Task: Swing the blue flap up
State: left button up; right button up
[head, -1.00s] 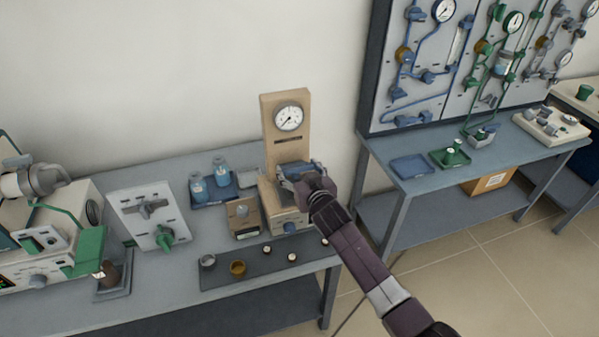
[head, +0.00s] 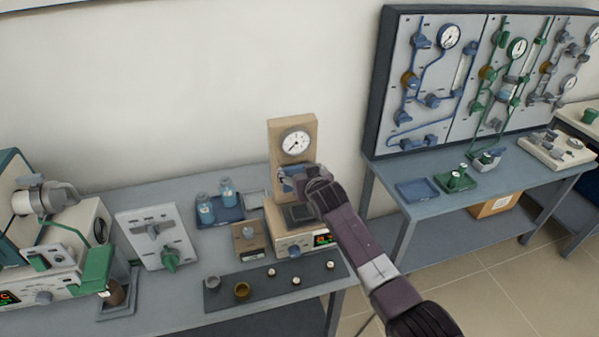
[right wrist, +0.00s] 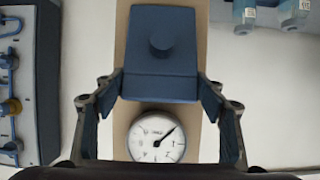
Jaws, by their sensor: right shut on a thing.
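The blue flap (head: 288,184) is on the beige device with a round gauge (head: 295,142), at the back of the left bench. It stands up near the device's column, above a dark recess (head: 299,213) in the base top. My right gripper (head: 302,184) is shut on it and hides part of it in the head view. In the right wrist view the flap (right wrist: 160,85), with a round knob, sits between the fingertips (right wrist: 160,98) of my right gripper. The gauge (right wrist: 156,136) shows beside it. My left gripper is not in view.
Blue-capped bottles (head: 206,209) stand in a blue tray left of the device. A small beige box (head: 249,238) is close to its left side. A dark mat (head: 255,294) with small cups lies in front. A panel with gauges (head: 430,75) stands behind the right bench.

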jog(key=shift+w+a+r, duration=0.1)
jog(key=shift+w+r, duration=0.15)
jog(key=shift+r, duration=0.4)
jog(key=o, duration=1.7)
jog(key=shift+s+f, duration=0.1)
jog(key=shift+f, duration=0.15)
jog(key=shift+f, duration=0.1)
jog(key=shift+s, duration=0.1)
jog(key=shift+v, duration=6.05)
